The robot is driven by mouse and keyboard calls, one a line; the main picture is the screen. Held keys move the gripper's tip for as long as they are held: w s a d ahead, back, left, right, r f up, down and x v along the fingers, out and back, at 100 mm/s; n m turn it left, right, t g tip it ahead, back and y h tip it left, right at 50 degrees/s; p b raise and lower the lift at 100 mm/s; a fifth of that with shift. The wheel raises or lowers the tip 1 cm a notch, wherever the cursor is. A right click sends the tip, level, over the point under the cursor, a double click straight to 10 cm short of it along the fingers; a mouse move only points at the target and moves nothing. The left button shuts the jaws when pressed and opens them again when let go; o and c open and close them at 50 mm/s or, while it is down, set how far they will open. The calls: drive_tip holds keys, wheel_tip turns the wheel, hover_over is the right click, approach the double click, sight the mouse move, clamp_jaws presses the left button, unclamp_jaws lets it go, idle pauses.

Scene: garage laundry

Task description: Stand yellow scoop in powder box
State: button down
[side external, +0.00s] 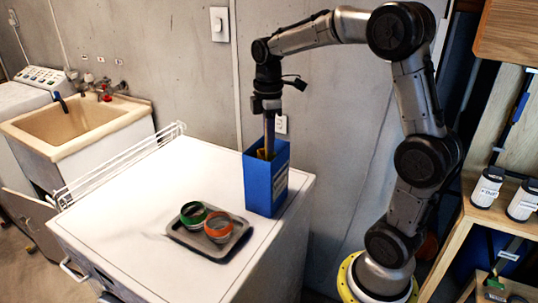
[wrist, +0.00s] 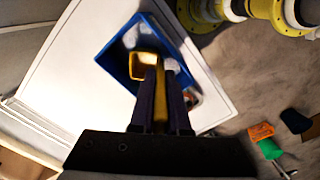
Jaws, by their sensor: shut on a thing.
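The blue powder box (side external: 258,192) stands upright near the right edge of the white appliance top. It also shows in the wrist view (wrist: 113,63), open at the top, with whitish contents inside. My gripper (side external: 268,146) points down into the box opening, its fingers partly hidden by the box walls. In the wrist view my gripper (wrist: 160,75) is shut on the handle of the yellow scoop (wrist: 148,60). The scoop's square bowl is inside the box outline, near the whitish contents. Whether the bowl touches the powder or the box floor I cannot tell.
A grey tray (side external: 182,236) with a green-rimmed and an orange-rimmed round container (side external: 218,227) lies left of the box. A white wire rack (side external: 120,165) runs along the back left edge. The appliance top (side external: 120,225) is otherwise clear. A wall stands close behind the box.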

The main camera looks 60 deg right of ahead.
sight(269, 156)
drive_tip(key=shift+f, duration=2.15)
drive_tip(key=c, duration=1.2)
unclamp_jaws()
drive_tip(key=shift+f, duration=0.15)
drive_tip(key=shift+o, duration=0.2)
